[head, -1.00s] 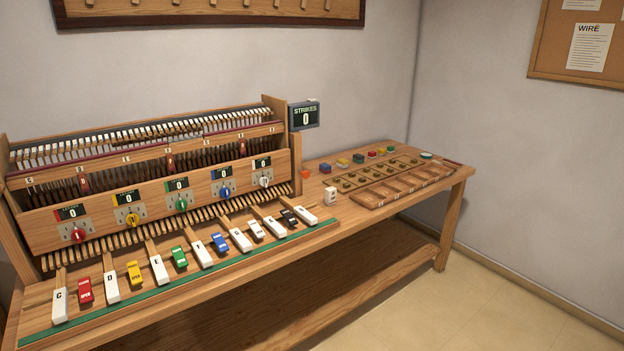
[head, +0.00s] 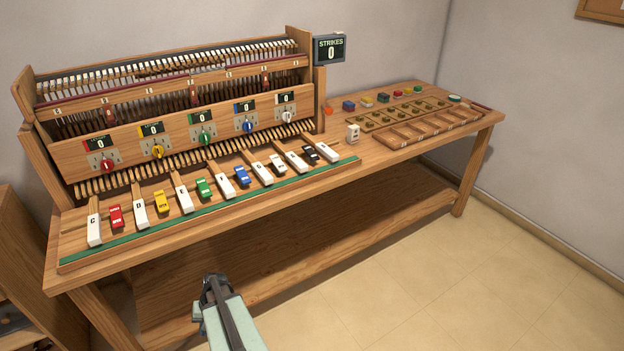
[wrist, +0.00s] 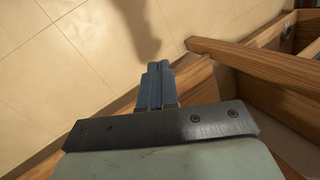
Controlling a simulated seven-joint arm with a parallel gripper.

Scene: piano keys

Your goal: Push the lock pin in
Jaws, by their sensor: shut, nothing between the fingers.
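The piano keyboard rig (head: 205,130) stands on the bench in the head view. No lock pin can be told for certain. A small orange piece (head: 328,111) sits beside the rig's right end post, too small to identify. My gripper (wrist: 159,66) shows in the wrist view, with its two grey fingers shut together and nothing between them. It is over pale floor tiles, beside wooden beams at the right. In the head view, a pale green and dark part of my arm is at the bottom, in front of the bench and apart from the keys.
The wooden bench (head: 290,207) has a green front strip and a lower shelf. A white block (head: 352,134), several small coloured blocks and a compartment tray (head: 428,134) are at the right. A strikes display (head: 330,49) reads 0. A wooden shelf unit (head: 20,250) stands left. Floor at right is clear.

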